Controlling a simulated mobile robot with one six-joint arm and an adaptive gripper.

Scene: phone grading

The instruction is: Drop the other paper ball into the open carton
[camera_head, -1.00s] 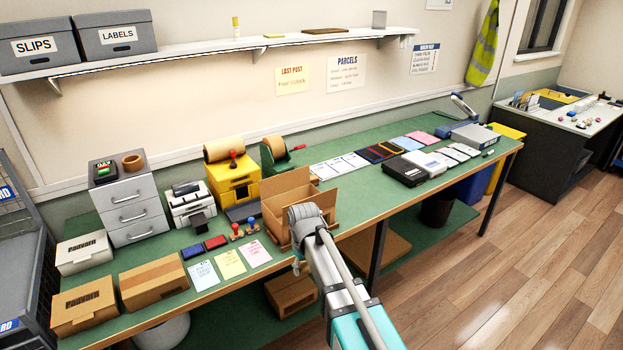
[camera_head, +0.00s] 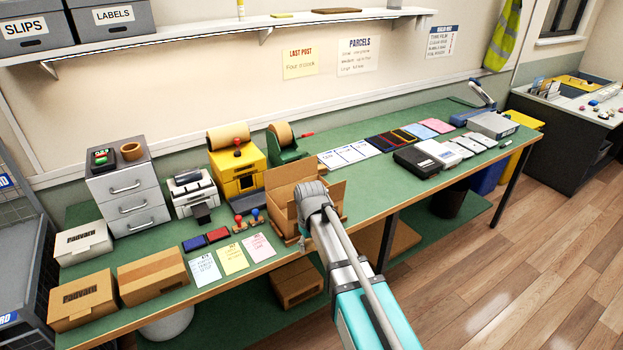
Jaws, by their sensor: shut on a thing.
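The open carton (camera_head: 284,187) is brown with its flaps up and stands at the front edge of the green table, in the middle of the view. My gripper (camera_head: 313,197) is at the carton's right front side, at the end of my grey and teal arm. The arm's end covers part of the carton's opening. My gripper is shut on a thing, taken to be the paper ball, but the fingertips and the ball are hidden. I cannot tell how deep the gripper is in the carton. No other paper ball shows.
Left of the carton are stamps (camera_head: 248,220), paper sheets (camera_head: 233,259) and closed brown boxes (camera_head: 153,275). Behind it stand a yellow dispenser (camera_head: 238,176) and a green tape dispenser (camera_head: 287,150). Right are cards (camera_head: 345,156) and a black box (camera_head: 421,163).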

